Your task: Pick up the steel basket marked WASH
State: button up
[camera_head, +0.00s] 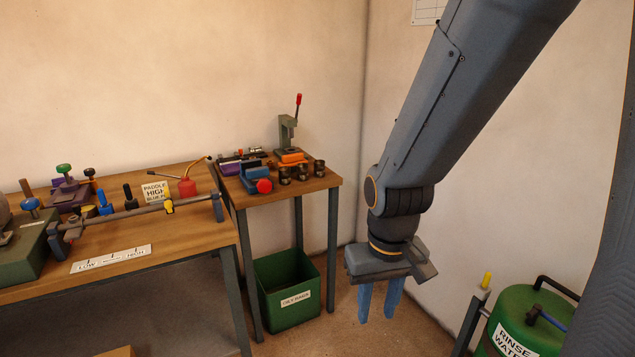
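I see no steel basket marked WASH in this view. My gripper (377,316) hangs from my arm right of centre, pointing down, with its two blue fingers apart and nothing between them. It is in the air in front of the room's corner, to the right of a small wooden table (325,181).
A green bin (276,305), its label apparently reading OILY RAGS, stands under the small table. A green drum labelled RINSE WATER (512,340) is at lower right. A long workbench (200,238) with tools fills the left. Brown floor (400,338) shows below my gripper.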

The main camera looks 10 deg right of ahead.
aim_at(319, 165)
jog(key=u, duration=0.8)
jog(key=i, duration=1.2)
jog(key=z, duration=0.9)
